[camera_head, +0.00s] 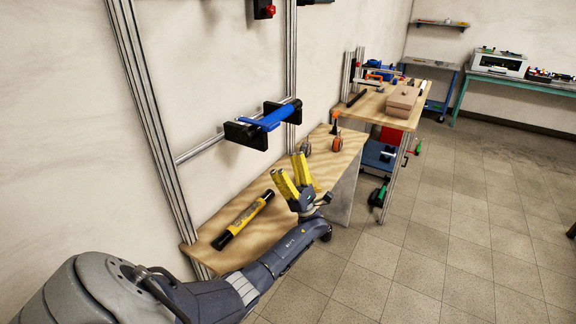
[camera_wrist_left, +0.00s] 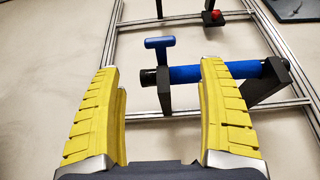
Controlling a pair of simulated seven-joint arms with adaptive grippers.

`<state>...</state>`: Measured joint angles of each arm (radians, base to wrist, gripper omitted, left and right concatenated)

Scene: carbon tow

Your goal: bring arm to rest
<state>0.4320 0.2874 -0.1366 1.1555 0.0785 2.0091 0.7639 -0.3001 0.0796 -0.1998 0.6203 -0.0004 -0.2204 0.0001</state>
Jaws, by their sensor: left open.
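My left gripper (camera_head: 294,176) has yellow ribbed fingers and is raised over the near wooden bench. In the left wrist view its two fingers (camera_wrist_left: 160,85) stand apart with nothing between them but the view of the wall and frame. A blue roll (camera_head: 274,118) rests in black brackets on the metal frame, beyond the gripper and apart from it. The roll also shows in the left wrist view (camera_wrist_left: 205,72), with a blue T-shaped handle (camera_wrist_left: 160,46) at its left end. My right gripper is not in view.
A yellow and black tube (camera_head: 243,220) lies on the wooden bench (camera_head: 262,205), left of the gripper. Orange-handled tools (camera_head: 337,143) are at the bench's far end. A second table (camera_head: 387,112) carries a tan box (camera_head: 403,101).

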